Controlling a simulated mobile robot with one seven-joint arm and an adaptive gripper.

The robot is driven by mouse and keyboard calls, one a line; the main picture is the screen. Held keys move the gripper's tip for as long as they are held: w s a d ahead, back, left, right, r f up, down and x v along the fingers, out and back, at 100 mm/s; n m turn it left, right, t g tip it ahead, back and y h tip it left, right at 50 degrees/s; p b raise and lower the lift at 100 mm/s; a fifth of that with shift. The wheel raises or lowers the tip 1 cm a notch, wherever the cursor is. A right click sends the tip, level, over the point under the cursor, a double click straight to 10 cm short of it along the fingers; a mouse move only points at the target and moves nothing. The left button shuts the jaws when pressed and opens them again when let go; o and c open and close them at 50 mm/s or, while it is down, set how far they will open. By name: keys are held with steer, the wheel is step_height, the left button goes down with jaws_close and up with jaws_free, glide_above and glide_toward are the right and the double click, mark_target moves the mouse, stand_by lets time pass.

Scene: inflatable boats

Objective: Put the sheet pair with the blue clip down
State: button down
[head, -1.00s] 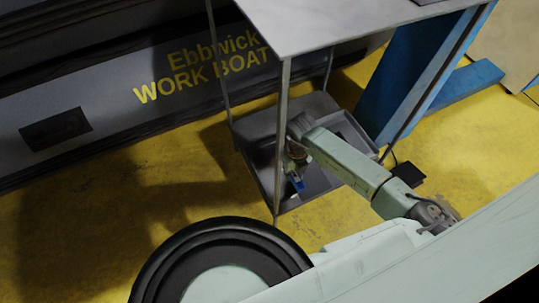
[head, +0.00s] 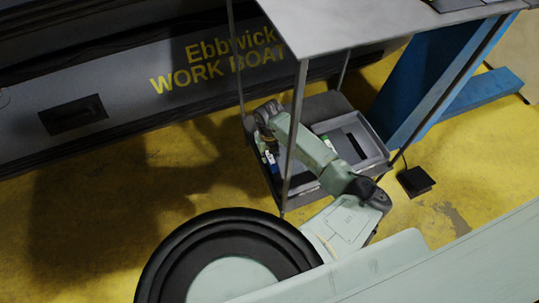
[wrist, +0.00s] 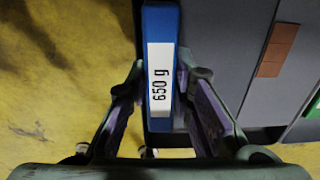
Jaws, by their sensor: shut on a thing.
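The blue clip (wrist: 160,12), with a white "650 g" label, lies between the two fingers of my gripper (wrist: 160,78) in the wrist view. The fingers are shut on it. In the head view my gripper (head: 267,145) points down at the left end of the low grey shelf, with the blue clip (head: 272,162) just below it. Dark grey flat surfaces show beside the clip in the wrist view; I cannot tell which are the clipped sheets and which are shelf. Whether the pair touches the shelf is also unclear.
A grey tray (head: 375,153) sits on the shelf to the right, with a dark flat thing and a green bit (head: 325,142). A thin metal post (head: 296,125) stands before the arm. The grey tabletop (head: 350,22) is above. Yellow floor (head: 110,200) is open at left.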

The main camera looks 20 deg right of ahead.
steer(key=shift+f, duration=0.1)
steer(key=shift+f, duration=0.55)
steer(key=c, duration=1.4)
jaws_free()
step_height(320, 180, up, 13)
steer(key=shift+r, duration=0.1)
